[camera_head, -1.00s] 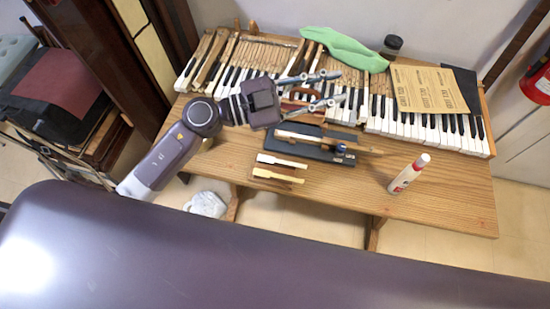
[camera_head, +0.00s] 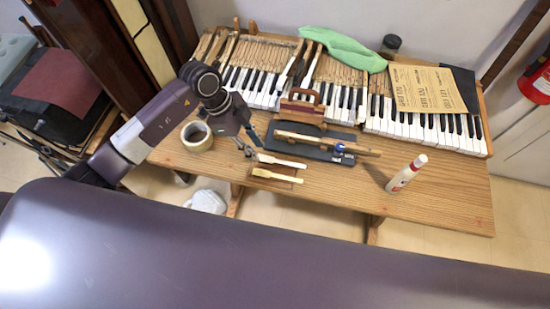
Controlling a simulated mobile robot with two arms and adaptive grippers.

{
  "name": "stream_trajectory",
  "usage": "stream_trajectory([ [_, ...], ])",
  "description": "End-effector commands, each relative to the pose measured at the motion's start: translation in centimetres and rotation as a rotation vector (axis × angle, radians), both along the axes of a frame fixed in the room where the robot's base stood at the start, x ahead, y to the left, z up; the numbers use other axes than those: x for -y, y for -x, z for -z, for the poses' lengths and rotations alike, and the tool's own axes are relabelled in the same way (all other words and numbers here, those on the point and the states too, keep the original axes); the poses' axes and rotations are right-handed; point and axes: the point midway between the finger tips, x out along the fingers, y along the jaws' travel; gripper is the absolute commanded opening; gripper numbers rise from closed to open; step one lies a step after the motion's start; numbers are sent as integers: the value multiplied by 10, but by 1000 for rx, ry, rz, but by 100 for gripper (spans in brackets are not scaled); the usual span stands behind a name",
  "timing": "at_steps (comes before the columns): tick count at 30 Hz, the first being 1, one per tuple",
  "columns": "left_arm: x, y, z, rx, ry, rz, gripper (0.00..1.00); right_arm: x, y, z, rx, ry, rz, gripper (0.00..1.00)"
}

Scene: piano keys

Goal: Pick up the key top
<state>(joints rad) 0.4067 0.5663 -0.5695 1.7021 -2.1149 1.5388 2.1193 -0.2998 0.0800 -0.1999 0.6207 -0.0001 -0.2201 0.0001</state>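A white key top (camera_head: 282,161) and a cream key top (camera_head: 278,176) lie side by side on a small brown holder (camera_head: 256,183) at the front of the wooden table. My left gripper (camera_head: 249,148) points down just left of the white key top's left end. Its fingers look apart with nothing between them; whether a fingertip touches the key top or holder is unclear. My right gripper is not in view.
A dark tray (camera_head: 308,150) with a wooden key on it lies behind the key tops. The keyboard (camera_head: 425,128) fills the back. The table's front right is clear.

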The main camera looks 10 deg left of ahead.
Motion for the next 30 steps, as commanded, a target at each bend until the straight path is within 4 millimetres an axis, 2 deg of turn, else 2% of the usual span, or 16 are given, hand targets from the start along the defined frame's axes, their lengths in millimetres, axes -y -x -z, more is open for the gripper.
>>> stream_trajectory([
  [4,10,3,19,-6,2,0,25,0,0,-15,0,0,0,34],
  [10,17,2,40,-1,2,0,25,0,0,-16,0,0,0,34],
  [17,18,2,42,1,2,2,25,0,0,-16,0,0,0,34],
  [22,18,2,41,1,2,2,6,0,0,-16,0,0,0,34],
  [30,18,2,41,1,2,2,6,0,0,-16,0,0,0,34],
])
